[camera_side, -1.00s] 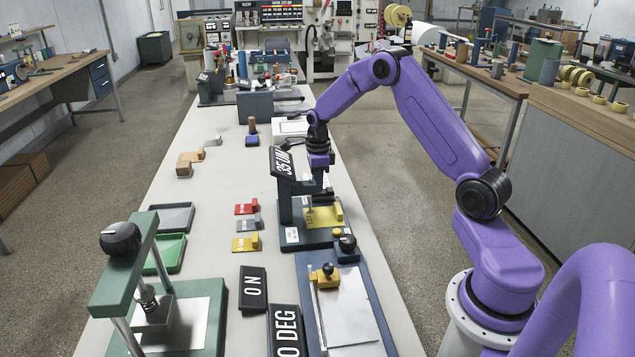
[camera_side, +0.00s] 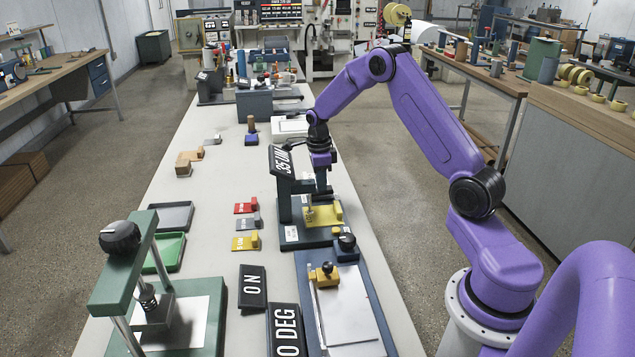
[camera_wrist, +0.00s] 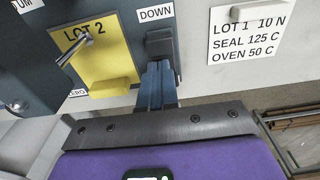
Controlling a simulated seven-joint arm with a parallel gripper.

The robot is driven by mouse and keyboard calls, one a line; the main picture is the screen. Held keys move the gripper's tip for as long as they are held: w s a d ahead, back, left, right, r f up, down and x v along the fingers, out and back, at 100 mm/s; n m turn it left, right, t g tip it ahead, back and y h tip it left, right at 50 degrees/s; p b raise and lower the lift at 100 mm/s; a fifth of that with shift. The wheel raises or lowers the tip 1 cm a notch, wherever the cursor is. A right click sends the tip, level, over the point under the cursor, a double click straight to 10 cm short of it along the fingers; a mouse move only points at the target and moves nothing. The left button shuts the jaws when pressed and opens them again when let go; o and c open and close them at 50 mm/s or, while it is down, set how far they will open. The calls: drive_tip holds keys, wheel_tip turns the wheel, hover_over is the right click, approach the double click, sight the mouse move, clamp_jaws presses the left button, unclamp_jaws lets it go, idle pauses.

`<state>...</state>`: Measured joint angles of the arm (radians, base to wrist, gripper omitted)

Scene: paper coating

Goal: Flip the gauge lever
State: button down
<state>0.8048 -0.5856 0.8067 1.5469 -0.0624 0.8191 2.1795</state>
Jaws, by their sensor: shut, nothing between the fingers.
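The gauge (camera_side: 286,205) is a dark stand with a tilted "35 UM" display (camera_side: 283,161). A yellow "LOT 2" plate (camera_side: 322,216) lies on its base and also shows in the wrist view (camera_wrist: 112,62). In the wrist view the dark grey lever (camera_wrist: 160,44) is beside a "DOWN" label (camera_wrist: 155,13). My gripper (camera_wrist: 157,82) is shut and empty, its blue fingertips right at the lever's near end; I cannot tell if they touch. In the side view my gripper (camera_side: 322,184) is over the gauge, its fingertips partly hidden.
A blue bench plate with a yellow block (camera_side: 326,278) stands in front of the gauge. Red, grey and yellow tabs (camera_side: 246,243) lie to its left. A green press (camera_side: 125,280) stands at front left. A "LOT 1" card (camera_wrist: 247,32) shows in the wrist view.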

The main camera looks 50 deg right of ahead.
drive_tip(key=shift+s+d+f, duration=0.1)
drive_tip(key=shift+s+d, duration=0.1)
drive_tip(key=shift+s, duration=0.05)
wheel_tip(320, 180, up, 14)
drive_tip(key=w, duration=0.1)
drive_tip(key=shift+a, duration=0.45)
